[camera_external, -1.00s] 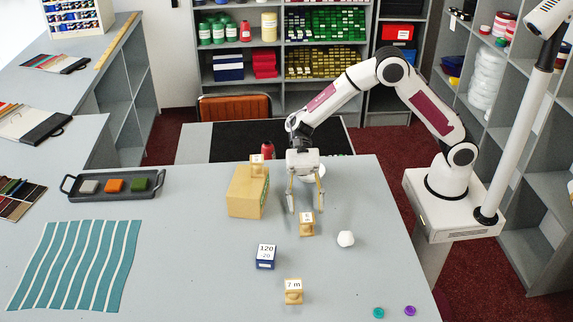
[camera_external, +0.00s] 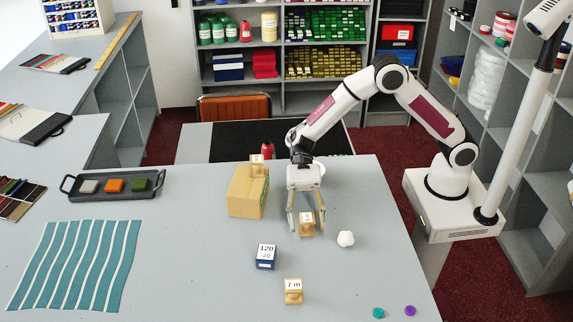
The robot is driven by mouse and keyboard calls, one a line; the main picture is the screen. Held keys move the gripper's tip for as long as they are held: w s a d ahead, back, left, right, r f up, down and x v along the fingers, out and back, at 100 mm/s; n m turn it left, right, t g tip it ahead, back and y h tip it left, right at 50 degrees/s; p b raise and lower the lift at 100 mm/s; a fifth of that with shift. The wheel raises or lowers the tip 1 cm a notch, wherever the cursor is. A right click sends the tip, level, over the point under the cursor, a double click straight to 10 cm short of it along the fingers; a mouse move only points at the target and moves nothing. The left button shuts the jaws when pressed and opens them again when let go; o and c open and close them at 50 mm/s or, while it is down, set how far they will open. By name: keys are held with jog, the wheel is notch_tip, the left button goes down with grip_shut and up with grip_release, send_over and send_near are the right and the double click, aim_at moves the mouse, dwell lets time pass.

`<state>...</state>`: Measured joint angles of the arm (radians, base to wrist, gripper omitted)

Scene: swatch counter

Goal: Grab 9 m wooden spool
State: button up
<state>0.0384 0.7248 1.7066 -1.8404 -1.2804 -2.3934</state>
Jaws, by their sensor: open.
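A small wooden spool (camera_external: 307,229) with a white label stands on the grey counter; its label is too small to read. My gripper (camera_external: 307,233) is open, pointing down, with one finger on each side of this spool. I cannot tell whether the fingers touch it. A second wooden spool (camera_external: 293,296) nearer the front has a label that reads "7 m". A third wooden spool (camera_external: 257,169) stands on top of a cardboard box (camera_external: 246,196) to the left of my gripper; its label is also unreadable.
A dark tray (camera_external: 70,190) and teal striped fabric (camera_external: 75,265) lie left. Teal (camera_external: 378,313) and purple (camera_external: 410,311) discs lie at the front.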

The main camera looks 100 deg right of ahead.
aim_at(307, 218)
dwell(0.3)
jog(key=c, duration=1.2)
jog(key=shift+r, duration=0.1)
jog(key=shift+r, duration=4.95)
